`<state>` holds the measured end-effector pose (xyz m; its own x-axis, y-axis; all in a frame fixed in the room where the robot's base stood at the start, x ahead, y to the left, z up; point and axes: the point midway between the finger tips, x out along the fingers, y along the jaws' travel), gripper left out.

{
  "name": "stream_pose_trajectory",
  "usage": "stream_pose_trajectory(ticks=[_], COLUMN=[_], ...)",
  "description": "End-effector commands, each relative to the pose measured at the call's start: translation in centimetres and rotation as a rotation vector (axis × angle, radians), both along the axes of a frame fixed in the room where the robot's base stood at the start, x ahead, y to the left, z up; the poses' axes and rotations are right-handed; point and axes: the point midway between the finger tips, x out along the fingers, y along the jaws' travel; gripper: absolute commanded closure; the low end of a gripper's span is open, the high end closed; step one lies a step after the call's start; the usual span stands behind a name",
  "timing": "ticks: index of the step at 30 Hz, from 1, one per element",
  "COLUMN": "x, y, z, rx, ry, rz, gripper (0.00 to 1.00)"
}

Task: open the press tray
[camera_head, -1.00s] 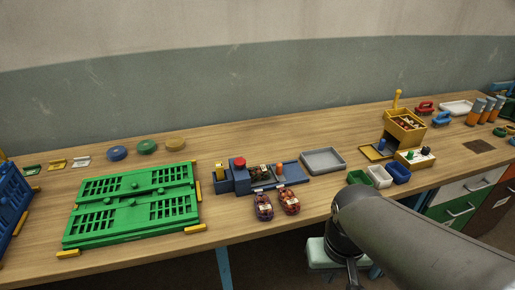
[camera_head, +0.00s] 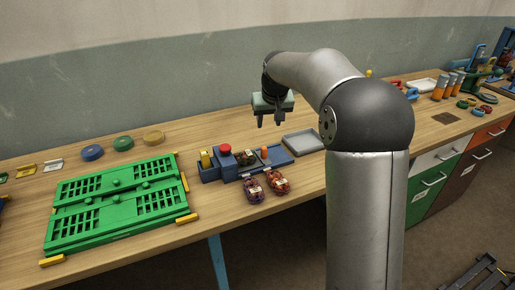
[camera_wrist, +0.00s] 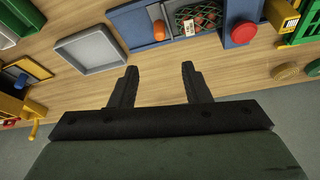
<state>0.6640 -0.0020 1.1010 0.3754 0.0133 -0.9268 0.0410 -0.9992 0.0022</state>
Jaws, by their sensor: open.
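The blue press (camera_head: 228,168) stands on the bench with a red button (camera_head: 225,149) on top. Its flat blue tray (camera_head: 280,157) reaches out to the right and carries an upright orange peg (camera_head: 264,153). A dark netted sack (camera_head: 246,158) lies between button and peg. In the wrist view the tray (camera_wrist: 133,27), orange peg (camera_wrist: 160,30), netted sack (camera_wrist: 197,16) and red button (camera_wrist: 243,33) show beyond the fingertips. My gripper (camera_head: 270,122) is open and empty, pointing down above the bench behind the press; its two fingers also show in the wrist view (camera_wrist: 160,68).
A grey tray (camera_head: 303,142) lies right of the press. Two netted sacks, one purple (camera_head: 253,190) and one red (camera_head: 278,182), lie in front. A green slotted frame (camera_head: 118,205) fills the left. Round discs (camera_head: 123,143) lie behind. My arm hides part of the bench.

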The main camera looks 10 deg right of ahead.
Motion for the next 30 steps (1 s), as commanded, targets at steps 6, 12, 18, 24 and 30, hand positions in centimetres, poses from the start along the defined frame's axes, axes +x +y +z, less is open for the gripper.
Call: stream_pose_trajectory(ticks=[6,12,18,24,30], x=[1.3,2.7,4.4,6.0,7.0], y=[-0.1,0.0,0.1,0.1,0.2], z=[-1.5,-5.1,-9.2,-12.9,-15.3], rx=[0.003,0.003,0.003,0.002,0.002], ry=[-0.004,-0.003,-0.002,-0.003,-0.006], rz=[-0.001,-0.001,-0.001,-0.001,-0.001], gripper=[0.57,0.57,0.57,0.57,0.57])
